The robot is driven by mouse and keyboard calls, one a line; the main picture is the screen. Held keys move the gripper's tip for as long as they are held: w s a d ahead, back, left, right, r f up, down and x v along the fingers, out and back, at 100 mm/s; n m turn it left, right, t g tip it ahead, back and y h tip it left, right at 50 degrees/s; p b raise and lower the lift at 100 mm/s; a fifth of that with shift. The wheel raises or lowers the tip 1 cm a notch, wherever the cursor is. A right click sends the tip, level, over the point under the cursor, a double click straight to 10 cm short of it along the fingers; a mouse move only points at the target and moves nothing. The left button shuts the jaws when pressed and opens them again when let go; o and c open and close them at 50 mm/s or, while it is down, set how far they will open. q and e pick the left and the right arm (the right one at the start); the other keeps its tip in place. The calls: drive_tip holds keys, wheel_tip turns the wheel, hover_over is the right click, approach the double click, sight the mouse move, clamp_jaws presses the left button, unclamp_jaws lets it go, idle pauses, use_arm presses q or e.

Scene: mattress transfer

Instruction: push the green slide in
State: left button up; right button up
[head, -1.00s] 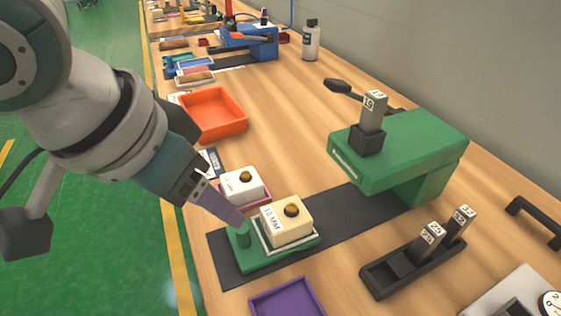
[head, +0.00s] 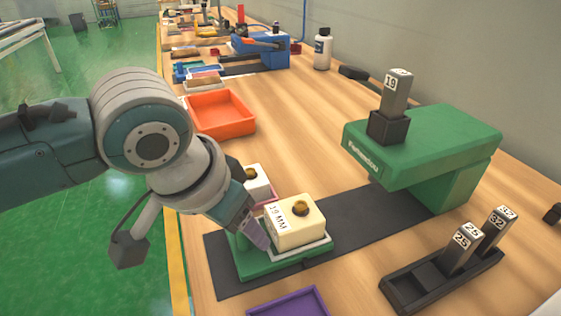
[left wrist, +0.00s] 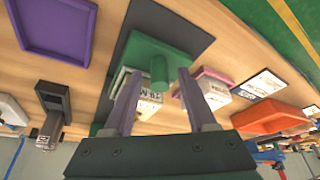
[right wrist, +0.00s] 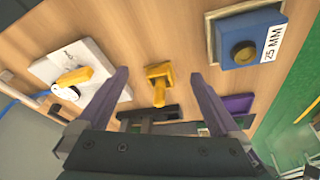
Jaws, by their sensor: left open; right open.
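The green slide (head: 285,262) lies on a dark mat, carrying a cream block (head: 298,224) with a dark round knob and an "MM" label. Its upright green peg (left wrist: 158,70) shows in the left wrist view, between and just beyond my left fingertips. My left gripper (head: 258,238) is open at the slide's near-left end, beside the cream block; contact with the peg cannot be told. The green press (head: 440,150) stands at the mat's far end, with a "19" punch in a black holder on top. My right gripper (right wrist: 158,75) is open and empty.
A black rack (head: 440,280) with punches stands right of the mat and a purple tray (head: 288,302) in front. A white block (head: 256,182) sits behind the slide, an orange tray (head: 220,113) farther back. The mat between slide and press is clear.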

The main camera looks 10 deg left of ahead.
use_arm(q)
drive_tip(key=shift+c, duration=0.4)
clamp_jaws()
idle(1.0)
